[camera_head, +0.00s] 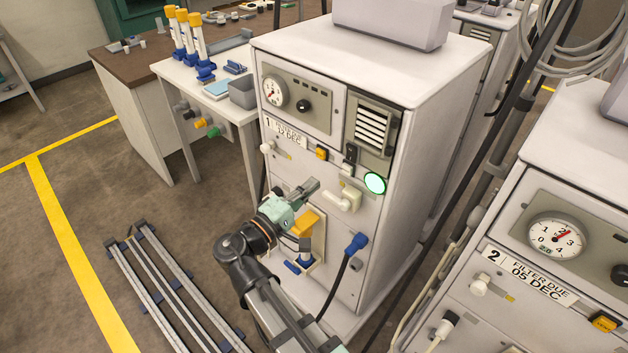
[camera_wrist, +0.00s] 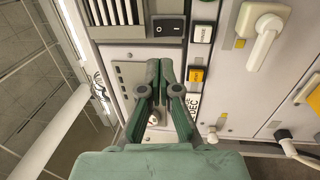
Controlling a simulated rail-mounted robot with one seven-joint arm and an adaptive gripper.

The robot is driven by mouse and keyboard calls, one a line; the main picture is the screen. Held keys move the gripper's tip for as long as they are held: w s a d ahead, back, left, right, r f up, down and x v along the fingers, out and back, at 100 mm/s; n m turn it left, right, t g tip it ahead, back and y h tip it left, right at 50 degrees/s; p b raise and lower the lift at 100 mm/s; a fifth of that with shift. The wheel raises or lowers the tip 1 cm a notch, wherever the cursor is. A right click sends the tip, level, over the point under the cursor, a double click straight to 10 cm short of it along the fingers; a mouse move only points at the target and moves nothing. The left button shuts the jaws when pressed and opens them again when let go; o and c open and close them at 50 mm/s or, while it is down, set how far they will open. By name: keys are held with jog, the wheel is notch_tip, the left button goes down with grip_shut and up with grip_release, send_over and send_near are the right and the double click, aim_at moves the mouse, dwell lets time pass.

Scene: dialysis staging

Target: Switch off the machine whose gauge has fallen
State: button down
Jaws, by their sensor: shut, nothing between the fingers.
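Machine 1 (camera_head: 400,85) stands in the middle of the head view. Its round gauge (camera_head: 274,92) has a red needle that seems to point to the low left side, though it is small. A black rocker switch (camera_head: 350,154) sits below its vent, and it also shows in the wrist view (camera_wrist: 168,26). A round green lamp (camera_head: 375,183) glows beside it. Machine 2 (camera_head: 575,135) is at the right; its gauge (camera_head: 556,238) has the needle between 2 and 3. My gripper (camera_head: 311,186) is shut and empty in front of machine 1's lower front, apart from the switch.
A cream handle (camera_head: 346,198) juts from machine 1 near my gripper. A blue connector (camera_head: 356,243) with a black hose is lower down. A white side table (camera_head: 170,69) with yellow-capped bottles stands behind left. Metal rails (camera_head: 165,290) lie on the floor at left.

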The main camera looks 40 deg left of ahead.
aim_at(350, 150)
jog(key=w+p, duration=0.1)
jog(key=w, duration=0.3)
jog(key=w+r+p, duration=0.1)
jog(key=w, duration=0.3)
jog(key=w+p, duration=0.1)
jog(key=w, duration=0.3)
jog(key=shift+d+r, duration=0.1)
jog(key=shift+r, duration=0.25)
jog(key=shift+s+p, duration=0.1)
jog(key=shift+p, duration=0.2)
